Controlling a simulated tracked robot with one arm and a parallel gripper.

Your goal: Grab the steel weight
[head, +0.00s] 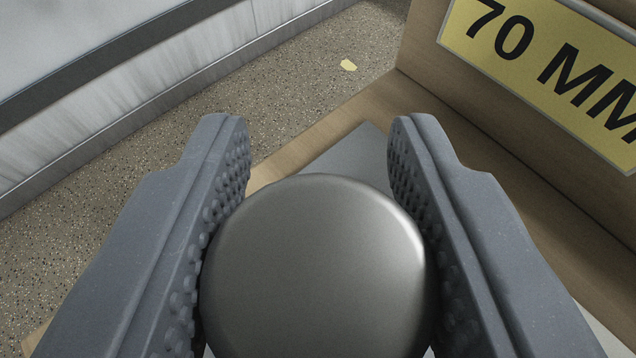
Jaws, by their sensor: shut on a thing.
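The steel weight (318,275) is a round, smooth grey metal piece with a rounded rim, seen from above at the bottom middle of the head view. My gripper (318,140) has one grey studded finger on each side of it. Both fingers are against the weight's sides, and the gripper is shut on it. The fingertips reach past the weight's far side. The weight's underside is hidden, so I cannot tell whether it rests on anything.
A grey flat plate (345,152) lies on a wooden surface (292,158) beyond the weight. A wooden upright with a yellow "70 MM" label (545,70) stands at right. Speckled floor (300,75) with a small yellow scrap (348,65) lies beyond. A pale panelled wall (150,90) is at upper left.

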